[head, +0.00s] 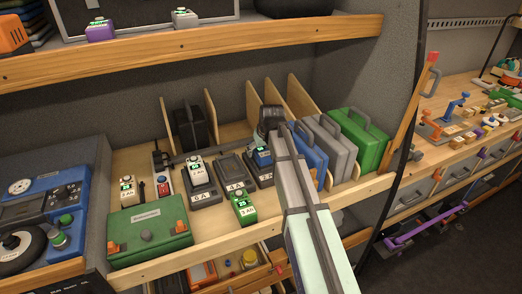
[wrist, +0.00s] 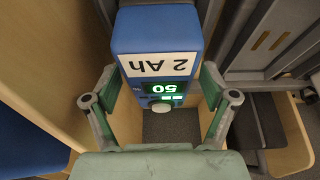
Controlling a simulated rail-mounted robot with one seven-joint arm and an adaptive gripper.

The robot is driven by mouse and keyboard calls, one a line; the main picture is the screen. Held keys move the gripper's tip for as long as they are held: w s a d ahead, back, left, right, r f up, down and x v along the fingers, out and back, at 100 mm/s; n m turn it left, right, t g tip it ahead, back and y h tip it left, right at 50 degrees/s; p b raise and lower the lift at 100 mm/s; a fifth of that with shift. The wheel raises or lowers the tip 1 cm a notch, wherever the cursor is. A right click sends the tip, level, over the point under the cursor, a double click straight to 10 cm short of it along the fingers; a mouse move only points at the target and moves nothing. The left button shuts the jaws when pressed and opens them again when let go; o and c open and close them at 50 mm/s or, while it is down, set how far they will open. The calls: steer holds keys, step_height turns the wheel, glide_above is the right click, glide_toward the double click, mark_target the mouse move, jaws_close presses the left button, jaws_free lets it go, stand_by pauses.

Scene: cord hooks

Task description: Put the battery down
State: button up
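A blue battery (wrist: 158,35) marked 2 Ah, with a lit green display reading 50, shows upside down in the wrist view. My gripper (wrist: 160,82) has a finger along each side of it, and both seem to press on it. In the head view the blue battery (head: 262,157) shows just below my gripper (head: 267,138), at a dark charger (head: 264,177) in the right of the charger row. Its display faces forward. Its underside is hidden, so I cannot tell whether it rests fully on the charger.
The empty 4 A charger (head: 232,172) stands left of it, and a 6 A charger (head: 207,197) holds a white battery. A green battery (head: 243,207) lies in front. Wooden dividers and blue, grey and green cases (head: 363,140) stand close on the right.

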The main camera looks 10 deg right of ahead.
steer(key=b+v, duration=0.2)
steer(key=v, duration=1)
steer(key=shift+b, duration=0.35)
steer(key=shift+r, duration=0.15)
